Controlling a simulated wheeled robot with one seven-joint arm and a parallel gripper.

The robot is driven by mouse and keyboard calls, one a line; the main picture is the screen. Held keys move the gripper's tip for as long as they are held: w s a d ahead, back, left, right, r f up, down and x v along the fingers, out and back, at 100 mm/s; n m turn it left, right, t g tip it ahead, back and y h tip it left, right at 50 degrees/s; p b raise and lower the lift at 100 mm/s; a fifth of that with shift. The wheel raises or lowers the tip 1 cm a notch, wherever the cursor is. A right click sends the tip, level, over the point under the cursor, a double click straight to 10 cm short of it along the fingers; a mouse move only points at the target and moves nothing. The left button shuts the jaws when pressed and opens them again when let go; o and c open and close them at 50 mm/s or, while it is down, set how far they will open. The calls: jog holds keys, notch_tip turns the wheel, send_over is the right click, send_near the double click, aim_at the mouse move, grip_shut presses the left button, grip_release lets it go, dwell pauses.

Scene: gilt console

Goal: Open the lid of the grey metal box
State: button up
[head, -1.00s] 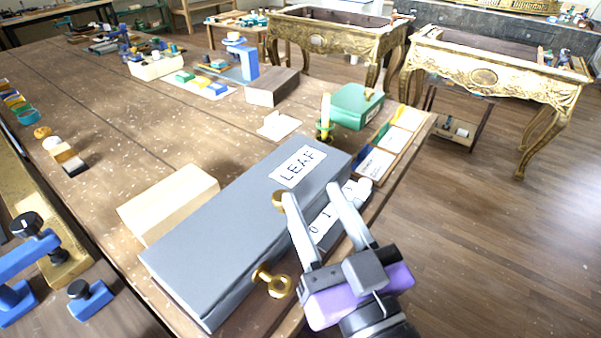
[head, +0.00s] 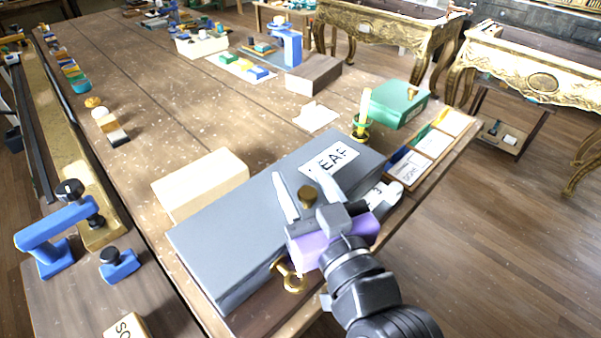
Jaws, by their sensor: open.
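The grey metal box (head: 235,235) lies on the wooden bench with its lid down, a white LEAF label (head: 331,158) near its far end. A brass knob (head: 307,196) shows between my gripper's fingers, and a brass ring-like catch (head: 291,279) sits at the box's near front side. My gripper (head: 306,184) is open above the front edge of the box, fingers pointing away over the lid. I cannot tell whether the fingers touch the knob or lid. My purple gripper body hides part of the box's front.
A pale wooden block (head: 202,183) stands against the box's back left side. A candle on a green holder (head: 362,128), a green box (head: 398,104) and a card tray (head: 432,147) stand beyond it. Blue clamps (head: 45,240) are at left. Open floor lies right of the bench.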

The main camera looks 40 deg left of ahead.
jog(key=shift+w+a, duration=0.15)
jog(key=shift+a, duration=0.2)
grip_shut()
dwell(1.2)
